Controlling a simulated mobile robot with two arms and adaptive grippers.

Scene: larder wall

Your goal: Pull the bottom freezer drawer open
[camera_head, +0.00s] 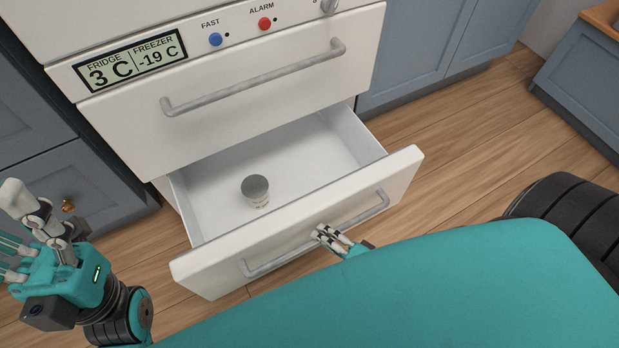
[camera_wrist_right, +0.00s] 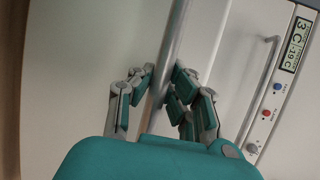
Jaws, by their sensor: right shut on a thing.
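The bottom freezer drawer (camera_head: 300,222) is white and stands pulled out, its inside showing from above. A grey bar handle (camera_head: 275,263) runs along its front. My right gripper (camera_head: 326,234) is at the middle of that handle, with its fingers shut around the bar. In the right wrist view, the handle bar (camera_wrist_right: 176,45) passes between the fingers of the right gripper (camera_wrist_right: 162,85). My left gripper (camera_head: 22,228) is at the left edge of the head view, away from the drawer, with its fingers spread and empty.
A small tub (camera_head: 256,190) stands inside the open drawer. The closed upper drawer (camera_head: 240,100) is above it, under a panel with a display (camera_head: 125,65). Blue-grey cabinets (camera_head: 420,40) flank the freezer. Wooden floor (camera_head: 480,140) is clear to the right.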

